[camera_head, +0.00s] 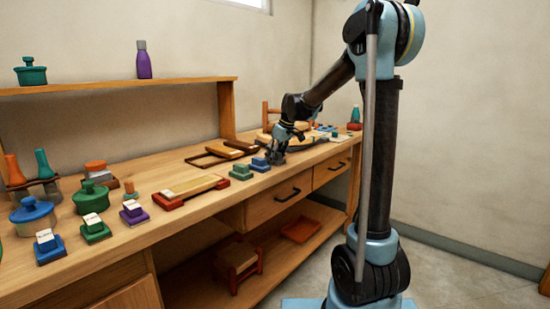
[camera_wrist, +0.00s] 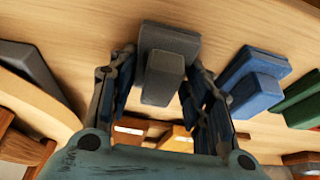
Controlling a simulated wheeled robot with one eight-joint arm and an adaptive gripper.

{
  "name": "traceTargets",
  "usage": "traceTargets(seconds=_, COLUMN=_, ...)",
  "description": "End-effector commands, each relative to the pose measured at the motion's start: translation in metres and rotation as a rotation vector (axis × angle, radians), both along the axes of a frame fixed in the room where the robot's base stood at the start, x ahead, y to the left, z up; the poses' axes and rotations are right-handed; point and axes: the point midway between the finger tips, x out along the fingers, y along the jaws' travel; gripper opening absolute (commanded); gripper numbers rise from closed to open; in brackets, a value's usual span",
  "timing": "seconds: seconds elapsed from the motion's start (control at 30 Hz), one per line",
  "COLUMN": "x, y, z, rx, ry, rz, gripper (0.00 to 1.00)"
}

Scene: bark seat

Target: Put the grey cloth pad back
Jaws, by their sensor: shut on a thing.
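The grey cloth pad (camera_wrist: 166,42) is a dark grey block with a smaller raised grip on it. In the wrist view my gripper (camera_wrist: 162,72) has one finger on each side of that grip and is shut on it. In the head view my gripper (camera_head: 277,156) is low over the bench top, just right of a blue block. The pad is small and partly hidden by the fingers there. I cannot tell whether its underside touches the wood.
A blue block (camera_head: 260,164) and a green block (camera_head: 241,171) stand left of my gripper on the bench (camera_head: 220,200). A framed wooden tray (camera_head: 209,159) lies behind them. A red-ended wooden board (camera_head: 190,189) lies nearer. A dark slab (camera_wrist: 30,66) is at the wrist view's left.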

Motion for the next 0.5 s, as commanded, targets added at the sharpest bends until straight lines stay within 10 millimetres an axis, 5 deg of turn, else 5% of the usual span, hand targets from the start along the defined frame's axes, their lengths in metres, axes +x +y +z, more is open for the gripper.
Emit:
traceTargets(seconds=0.2, x=0.0001, y=-0.0001, z=-0.0004, rx=0.0, ry=0.0, rz=0.0, gripper=0.23)
traceTargets(seconds=0.23, x=0.0002, y=-0.0001, z=-0.0008, rx=0.0, ry=0.0, rz=0.0, gripper=0.48)
traceTargets(seconds=0.3, x=0.0001, y=-0.0002, z=-0.0005, rx=0.0, ry=0.0, rz=0.0, gripper=0.63)
traceTargets(seconds=0.5, x=0.0001, y=-0.0003, z=-0.0004, rx=0.0, ry=0.0, rz=-0.001, gripper=0.65)
